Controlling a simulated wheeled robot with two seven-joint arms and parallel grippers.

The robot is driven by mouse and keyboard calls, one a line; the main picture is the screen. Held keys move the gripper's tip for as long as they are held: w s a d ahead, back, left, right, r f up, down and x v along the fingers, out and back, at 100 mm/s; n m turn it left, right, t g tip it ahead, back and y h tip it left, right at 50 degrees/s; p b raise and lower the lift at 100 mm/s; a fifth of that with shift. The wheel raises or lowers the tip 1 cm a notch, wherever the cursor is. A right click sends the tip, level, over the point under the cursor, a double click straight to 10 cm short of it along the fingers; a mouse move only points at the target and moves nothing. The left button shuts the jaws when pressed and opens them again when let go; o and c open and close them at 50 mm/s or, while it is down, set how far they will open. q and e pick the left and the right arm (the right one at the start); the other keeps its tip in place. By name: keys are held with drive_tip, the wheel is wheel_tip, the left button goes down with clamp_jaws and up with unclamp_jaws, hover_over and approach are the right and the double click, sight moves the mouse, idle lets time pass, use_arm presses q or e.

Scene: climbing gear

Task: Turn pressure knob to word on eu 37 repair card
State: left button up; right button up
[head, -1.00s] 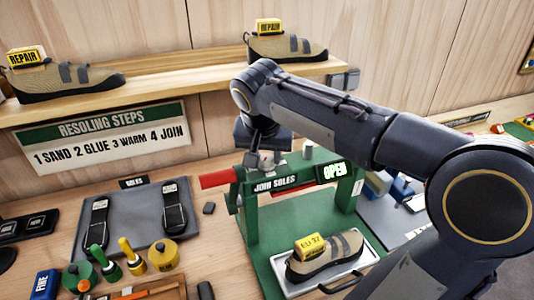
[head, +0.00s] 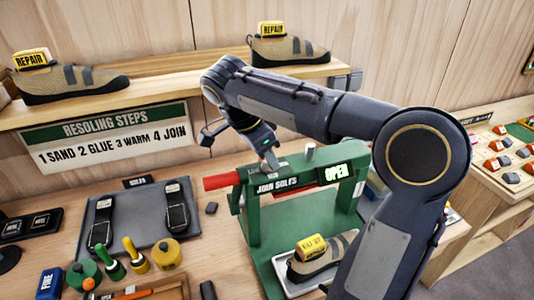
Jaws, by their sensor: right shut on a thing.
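The green press (head: 248,215) marked "JOIN SOLES" stands on the bench, with a lit "OPEN" display (head: 335,172) at its front right. A tan shoe (head: 318,262) lies on a tray beneath it, carrying a yellow EU 37 repair card (head: 311,246). The card's small lower word is not legible. My right gripper (head: 269,161) points down at the press's top beam, left of a grey post (head: 310,152). It is shut on the pressure knob, which the fingers mostly hide. My left gripper is out of view.
A red lever (head: 221,181) sticks out left of the press. A sole mat (head: 140,215), yellow and green glue pots (head: 164,254) and a blue "FINE" block (head: 48,283) lie to the left. A shelf (head: 185,97) with two shoes runs behind.

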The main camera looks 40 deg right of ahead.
drive_tip(key=shift+m+g, duration=0.4)
drive_tip(key=shift+m, duration=0.6)
drive_tip(key=o, duration=1)
drive_tip(key=shift+w+r, duration=0.1)
drive_tip(key=v, duration=0.7)
drive_tip(key=shift+r, duration=0.3)
